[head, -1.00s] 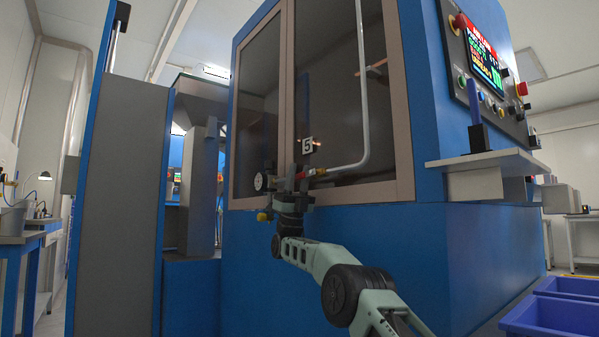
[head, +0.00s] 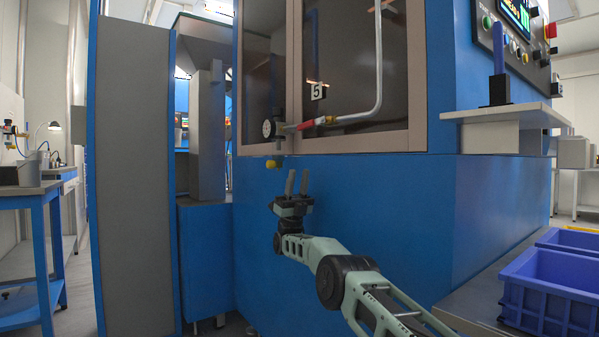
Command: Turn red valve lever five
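The red valve lever (head: 309,124) sits on a pipe fitting at the lower edge of the blue machine's dark window, lying roughly level. A small tag with the number 5 (head: 317,91) is just above it. A round pressure gauge (head: 268,128) is to its left, and a yellow fitting (head: 274,163) hangs below the gauge. My gripper (head: 297,182) is below the lever, apart from it, with its two fingers pointing up. The fingers are spread with a gap between them, and nothing is between them.
A silver pipe (head: 377,70) runs from the valve to the right and up. A grey shelf (head: 505,112) with a dark blue upright handle sticks out at the right, under a control panel. Blue bins (head: 555,295) stand at the lower right. A grey panel (head: 131,180) stands at the left.

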